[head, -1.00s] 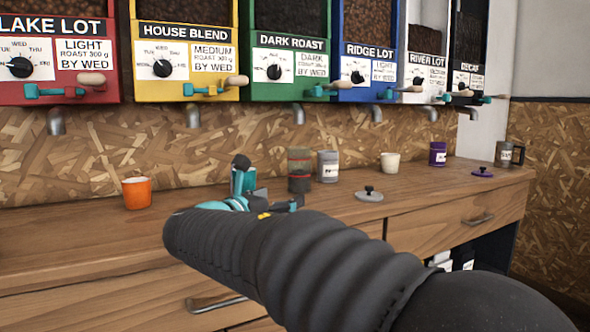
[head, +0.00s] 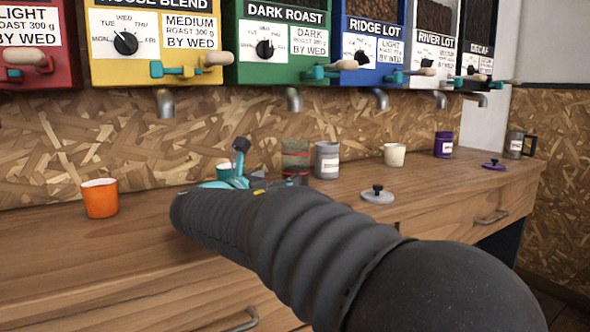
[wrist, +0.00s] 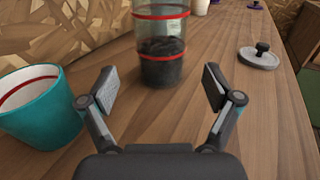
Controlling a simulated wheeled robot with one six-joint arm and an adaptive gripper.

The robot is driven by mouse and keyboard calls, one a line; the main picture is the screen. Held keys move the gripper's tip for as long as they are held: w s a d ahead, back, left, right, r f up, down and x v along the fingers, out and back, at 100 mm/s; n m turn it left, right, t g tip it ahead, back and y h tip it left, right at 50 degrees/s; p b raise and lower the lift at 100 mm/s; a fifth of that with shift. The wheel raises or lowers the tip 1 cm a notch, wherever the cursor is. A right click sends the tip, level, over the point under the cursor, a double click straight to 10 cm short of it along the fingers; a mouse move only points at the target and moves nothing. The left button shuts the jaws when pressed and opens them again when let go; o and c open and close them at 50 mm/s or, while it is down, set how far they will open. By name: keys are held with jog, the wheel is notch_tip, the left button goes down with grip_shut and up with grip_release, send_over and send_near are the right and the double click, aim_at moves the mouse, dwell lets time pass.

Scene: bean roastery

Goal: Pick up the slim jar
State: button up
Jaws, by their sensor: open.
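The slim jar is a clear, upright cylinder (head: 295,158) with red bands and dark contents at the bottom. It stands on the wooden counter near the back wall. In the wrist view the jar (wrist: 162,45) is straight ahead, its top cut off by the frame. My gripper (wrist: 160,90) is open and empty, with one finger to each side of the jar's line. The jar's base appears just beyond the fingertips, not between them. In the head view my gripper (head: 252,178) is left of the jar, partly hidden by my arm, which covers the jar's base.
A teal cup (wrist: 38,110) with a red inner ring stands close left of my gripper. A grey labelled canister (head: 327,160) is just right of the jar; a grey lid (head: 378,196) lies farther right. An orange cup (head: 100,198) stands at left. Dispenser spouts (head: 294,100) hang above.

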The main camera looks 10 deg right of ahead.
aim_at(287, 174)
jog(key=x, duration=0.5)
jog(key=shift+d, duration=0.1)
jog(key=shift+r+p+x, duration=0.2)
jog(key=shift+x, duration=1.1)
jog(key=shift+r+p+x, duration=0.15)
jog(key=shift+r+x, duration=0.05)
jog(key=shift+x, duration=1.05)
jog(key=c, duration=1.3)
